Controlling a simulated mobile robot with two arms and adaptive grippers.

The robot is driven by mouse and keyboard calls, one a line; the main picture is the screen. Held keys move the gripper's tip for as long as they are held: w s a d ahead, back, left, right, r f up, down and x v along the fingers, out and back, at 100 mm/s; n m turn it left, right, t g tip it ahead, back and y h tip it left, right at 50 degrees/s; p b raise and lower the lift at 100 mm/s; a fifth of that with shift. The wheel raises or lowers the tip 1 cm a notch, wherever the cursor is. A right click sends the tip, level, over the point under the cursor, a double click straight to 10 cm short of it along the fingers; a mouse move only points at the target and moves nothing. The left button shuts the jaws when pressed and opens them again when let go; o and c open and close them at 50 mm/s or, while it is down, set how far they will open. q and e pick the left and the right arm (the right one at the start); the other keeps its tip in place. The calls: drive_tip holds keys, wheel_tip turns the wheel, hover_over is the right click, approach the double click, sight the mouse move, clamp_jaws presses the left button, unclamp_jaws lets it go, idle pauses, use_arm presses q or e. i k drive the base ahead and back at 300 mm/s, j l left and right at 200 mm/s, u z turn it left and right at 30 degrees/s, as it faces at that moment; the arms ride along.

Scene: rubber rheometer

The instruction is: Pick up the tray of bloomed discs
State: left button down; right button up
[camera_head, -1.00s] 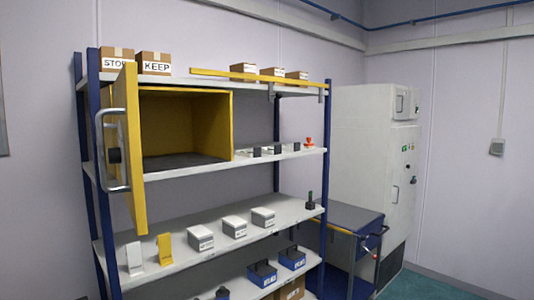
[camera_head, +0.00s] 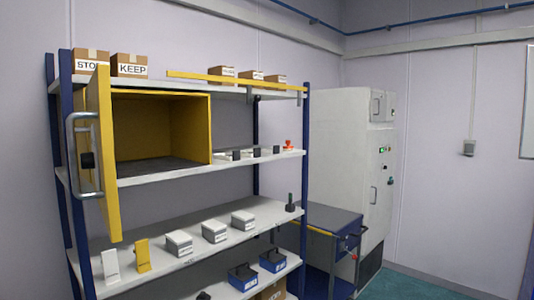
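No tray can be told for certain as the one of bloomed discs; the labels are too small to read. Several small white trays with dark upright parts (camera_head: 255,152) stand in a row on the shelf right of the yellow cabinet. Blue trays with dark handles, one at the middle (camera_head: 242,278) and one further right (camera_head: 273,261), sit on the low shelf. The yellow cabinet (camera_head: 206,128) has its door (camera_head: 105,160) swung open, and its inside looks empty. Neither of my grippers is in view.
Lidded white boxes (camera_head: 215,231) and white and yellow stands (camera_head: 142,255) occupy the middle shelf. Cardboard boxes (camera_head: 129,65) and a yellow bar (camera_head: 230,81) are on top. A blue cart (camera_head: 330,222) and a white machine (camera_head: 345,150) stand right. The open door juts forward.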

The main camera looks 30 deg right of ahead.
sight(276, 150)
drive_tip(key=i+l, duration=0.15)
drive_tip(key=l, duration=0.2)
drive_tip(key=i+l+u, duration=0.1)
drive_tip(key=l, duration=0.3)
drive_tip(key=i+l, duration=0.15)
drive_tip(key=l, duration=0.2)
drive_tip(key=i+l+u, duration=0.1)
drive_tip(key=l, duration=0.3)
